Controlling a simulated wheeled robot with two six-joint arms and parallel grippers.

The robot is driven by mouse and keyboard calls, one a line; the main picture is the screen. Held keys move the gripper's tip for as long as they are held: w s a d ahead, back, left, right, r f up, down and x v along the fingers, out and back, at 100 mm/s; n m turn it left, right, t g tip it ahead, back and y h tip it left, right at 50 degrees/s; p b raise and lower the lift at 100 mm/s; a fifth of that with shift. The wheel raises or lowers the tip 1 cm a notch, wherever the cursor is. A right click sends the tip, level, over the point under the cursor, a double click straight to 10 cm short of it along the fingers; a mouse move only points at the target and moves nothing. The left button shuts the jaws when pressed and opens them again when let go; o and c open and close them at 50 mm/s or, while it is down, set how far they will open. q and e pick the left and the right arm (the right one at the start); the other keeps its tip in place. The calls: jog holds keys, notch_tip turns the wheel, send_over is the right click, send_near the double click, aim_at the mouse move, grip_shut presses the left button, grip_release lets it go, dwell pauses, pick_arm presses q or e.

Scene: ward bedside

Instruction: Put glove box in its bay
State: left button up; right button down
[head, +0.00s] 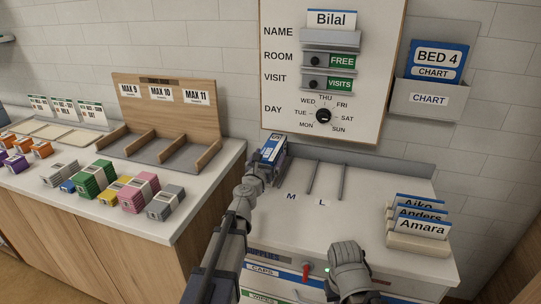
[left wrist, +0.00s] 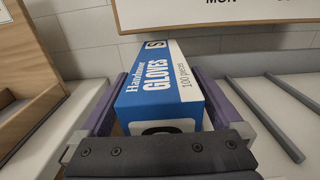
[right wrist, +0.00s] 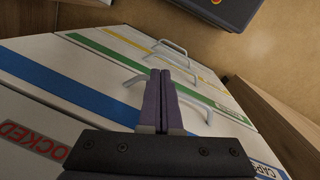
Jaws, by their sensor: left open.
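The blue and white glove box (head: 272,148), marked S, is at the back left of the white cabinet top (head: 370,205). In the left wrist view the glove box (left wrist: 160,85) lies between the two spread fingers of my left gripper (left wrist: 158,100), with its GLOVES label upward. Thin rods (head: 313,177) divide the bays, with M and L lettered in front of them; the box is left of the rods. The spot left of M is hidden by my left gripper (head: 268,165). My right gripper (right wrist: 166,100) is shut and empty in front of the cabinet drawers.
Name cards in a holder (head: 418,243) stand at the right of the cabinet top. A board with dials (head: 325,75) and a chart pocket (head: 430,98) are on the wall. The left counter holds a wooden rack (head: 165,120) and several coloured boxes. The M and L bays are empty.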

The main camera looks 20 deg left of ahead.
pick_arm(q)
jog(key=s, duration=1)
jog(key=shift+s+a, duration=0.15)
jog(key=shift+s, duration=0.2)
